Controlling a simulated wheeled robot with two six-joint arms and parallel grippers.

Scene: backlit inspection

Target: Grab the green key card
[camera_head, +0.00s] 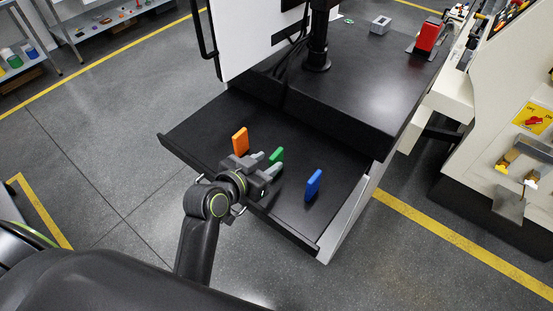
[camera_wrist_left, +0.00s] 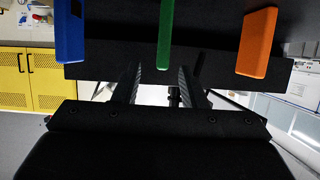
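The green key card (camera_head: 276,156) stands upright on the black pull-out drawer, between an orange card (camera_head: 240,141) and a blue card (camera_head: 313,184). My left gripper (camera_head: 266,164) is open, its fingertips close to the green card on the near side. In the left wrist view the green card (camera_wrist_left: 165,36) shows above the gap between the two spread fingers (camera_wrist_left: 160,86). The blue card (camera_wrist_left: 70,32) is on the left there and the orange card (camera_wrist_left: 257,42) on the right. Nothing shows held. My right gripper is not in view.
The black drawer (camera_head: 200,128) sticks out below a dark bench top (camera_head: 350,85) with a post and a white panel (camera_head: 245,35). The orange card stands close to the left of my gripper. The drawer is bare around the blue card.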

